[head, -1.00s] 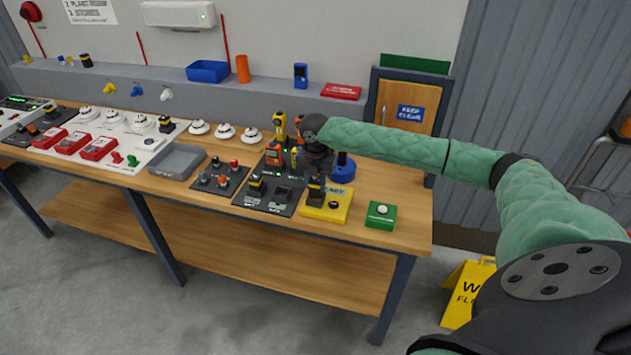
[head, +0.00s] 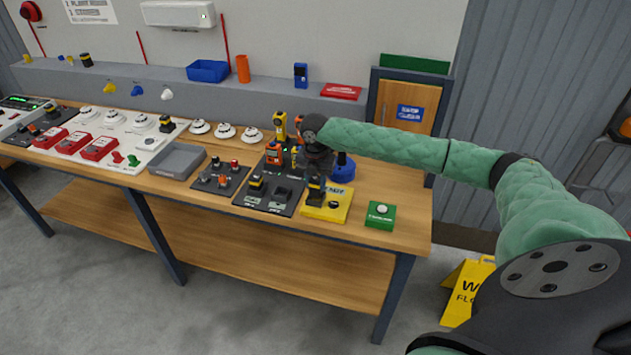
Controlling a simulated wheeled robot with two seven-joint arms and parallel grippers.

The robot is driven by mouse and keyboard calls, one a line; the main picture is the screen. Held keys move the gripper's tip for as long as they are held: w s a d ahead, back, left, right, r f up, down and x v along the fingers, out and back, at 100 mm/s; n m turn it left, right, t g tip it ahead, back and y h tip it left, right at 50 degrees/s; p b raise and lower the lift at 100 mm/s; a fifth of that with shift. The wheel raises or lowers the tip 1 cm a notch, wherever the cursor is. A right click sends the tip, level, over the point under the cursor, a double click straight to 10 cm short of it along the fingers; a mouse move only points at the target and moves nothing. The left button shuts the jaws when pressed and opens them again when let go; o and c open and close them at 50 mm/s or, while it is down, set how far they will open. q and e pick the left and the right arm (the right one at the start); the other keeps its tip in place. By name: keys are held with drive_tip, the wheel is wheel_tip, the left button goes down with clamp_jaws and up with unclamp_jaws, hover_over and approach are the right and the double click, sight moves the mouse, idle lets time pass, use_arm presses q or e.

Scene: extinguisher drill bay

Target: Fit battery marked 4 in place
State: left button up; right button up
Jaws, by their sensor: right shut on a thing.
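My right gripper (head: 318,172) points down over the yellow base (head: 338,207) near the bench's right end. It is shut on a small black and yellow battery (head: 316,192), which is upright at the left part of the yellow base. I cannot tell whether it touches the base, and its marking is too small to read. A dark charger plate (head: 268,202) lies just left, with another black and yellow battery (head: 256,185) in its left bay; the right bay (head: 283,194) looks empty. My left gripper is not in view.
A green block with a white button (head: 380,215) stands right of the yellow base. A blue round object (head: 342,168) and orange and yellow handheld devices (head: 274,153) stand close behind the gripper. A grey tray (head: 176,161) lies further left. The bench front right is clear.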

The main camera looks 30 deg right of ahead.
drive_tip(key=shift+f, duration=1.5)
idle(1.7)
drive_tip(key=o, duration=1.6)
drive_tip(key=shift+r+p, duration=3.1)
drive_tip(key=shift+r, duration=0.45)
